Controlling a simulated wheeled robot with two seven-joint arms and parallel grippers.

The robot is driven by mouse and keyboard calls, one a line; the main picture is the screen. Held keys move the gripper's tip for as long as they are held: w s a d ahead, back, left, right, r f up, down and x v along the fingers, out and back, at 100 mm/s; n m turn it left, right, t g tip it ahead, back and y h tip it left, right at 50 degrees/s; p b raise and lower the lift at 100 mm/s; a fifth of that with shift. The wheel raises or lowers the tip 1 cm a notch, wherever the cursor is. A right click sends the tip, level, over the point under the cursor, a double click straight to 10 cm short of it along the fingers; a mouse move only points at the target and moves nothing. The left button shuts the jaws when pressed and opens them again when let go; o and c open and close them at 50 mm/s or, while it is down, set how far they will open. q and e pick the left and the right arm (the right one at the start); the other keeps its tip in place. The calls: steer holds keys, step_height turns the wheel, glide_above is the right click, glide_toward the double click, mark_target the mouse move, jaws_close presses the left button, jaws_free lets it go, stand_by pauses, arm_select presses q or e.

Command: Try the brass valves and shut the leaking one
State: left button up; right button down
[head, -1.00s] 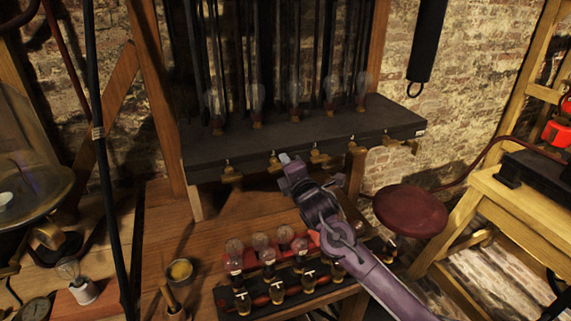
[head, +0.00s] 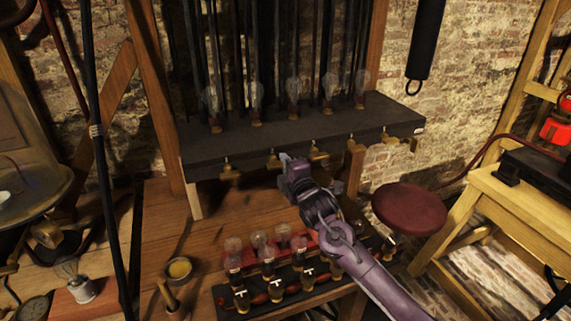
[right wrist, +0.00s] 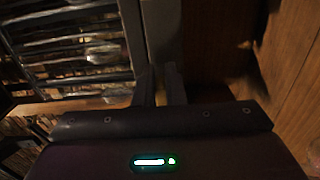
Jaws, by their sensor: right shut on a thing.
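A row of brass valves lines the front edge of a dark shelf (head: 300,137) in the head view. They include a left-end valve (head: 230,170), a second valve (head: 273,161), a third valve (head: 318,155) and one farther right (head: 388,138). My right gripper (head: 285,159) is at the shelf edge, just right of the second valve's visible part. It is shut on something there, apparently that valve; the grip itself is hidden. In the right wrist view, the gripper's fingers (right wrist: 160,85) are close together and dark. I cannot see any leak. My left gripper is not in view.
Glass bulbs (head: 294,101) stand on the shelf above the valves. Below are a red block with bulbs (head: 283,240) and a dark rack with small bottles (head: 272,292). A round red stool (head: 410,208) stands right of my arm. A small bowl (head: 179,269) is left.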

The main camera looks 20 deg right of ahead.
steer(key=c, duration=1.5)
jaws_free()
steer(key=s+b, duration=0.2)
steer(key=s, duration=0.5)
steer(key=shift+s+d, duration=0.15)
steer(key=shift+s, duration=0.25)
steer(key=shift+f, duration=0.15)
